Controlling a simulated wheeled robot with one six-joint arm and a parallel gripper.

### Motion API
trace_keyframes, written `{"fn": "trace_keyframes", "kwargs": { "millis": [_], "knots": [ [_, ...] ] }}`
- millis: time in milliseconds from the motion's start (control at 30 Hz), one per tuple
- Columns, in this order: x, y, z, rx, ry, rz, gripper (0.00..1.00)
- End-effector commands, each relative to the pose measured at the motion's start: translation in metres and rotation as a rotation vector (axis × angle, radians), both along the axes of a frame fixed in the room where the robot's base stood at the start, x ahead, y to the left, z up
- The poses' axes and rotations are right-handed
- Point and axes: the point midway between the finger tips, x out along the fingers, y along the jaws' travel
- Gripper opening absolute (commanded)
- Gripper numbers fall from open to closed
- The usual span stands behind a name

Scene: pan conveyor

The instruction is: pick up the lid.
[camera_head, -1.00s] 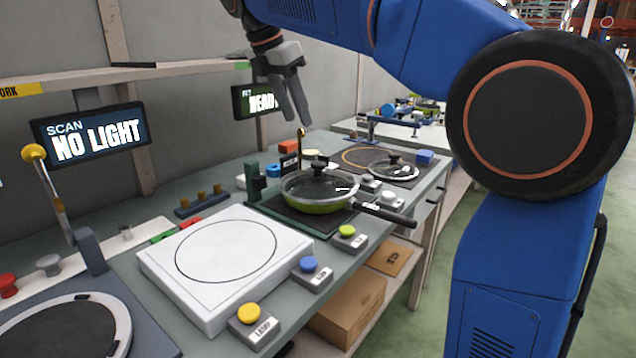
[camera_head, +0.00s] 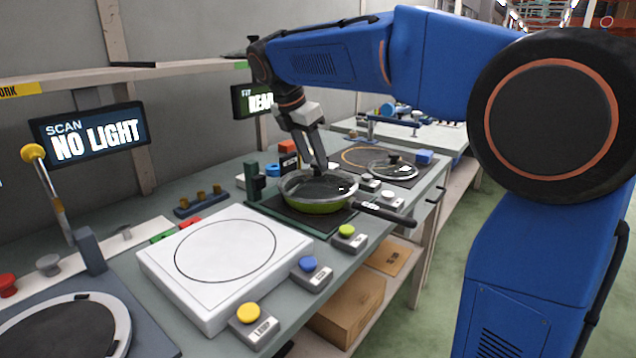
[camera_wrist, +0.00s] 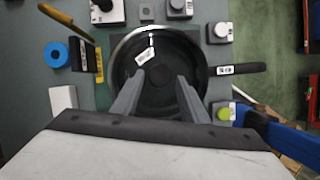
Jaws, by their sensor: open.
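A second glass lid (camera_head: 393,171) with a dark knob lies on a mat farther back.
Buttons (camera_head: 347,231) line the bench's front side. A green upright fixture (camera_head: 252,180) stands left of the pan. A white plate (camera_head: 225,252) lies nearer. In the wrist view a yellow rod (camera_wrist: 65,20) and a blue ring (camera_wrist: 56,54) are at upper left.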

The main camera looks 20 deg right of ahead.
Motion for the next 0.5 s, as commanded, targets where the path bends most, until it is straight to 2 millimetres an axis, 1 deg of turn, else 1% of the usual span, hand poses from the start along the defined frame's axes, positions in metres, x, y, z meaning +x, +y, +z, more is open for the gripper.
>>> {"fn": "trace_keyframes", "kwargs": {
  "millis": [33, 100, 200, 467, 500],
  "knots": [
    [0.001, -0.003, -0.007, -0.001, 0.002, -0.001, 0.40],
    [0.002, -0.006, -0.013, 0.000, 0.000, -0.001, 0.40],
    [0.003, -0.008, -0.019, 0.000, 0.000, -0.001, 0.40],
    [0.004, -0.008, -0.021, 0.000, 0.000, 0.000, 0.40],
    [0.004, -0.008, -0.021, 0.000, 0.000, 0.000, 0.31]
  ]
}}
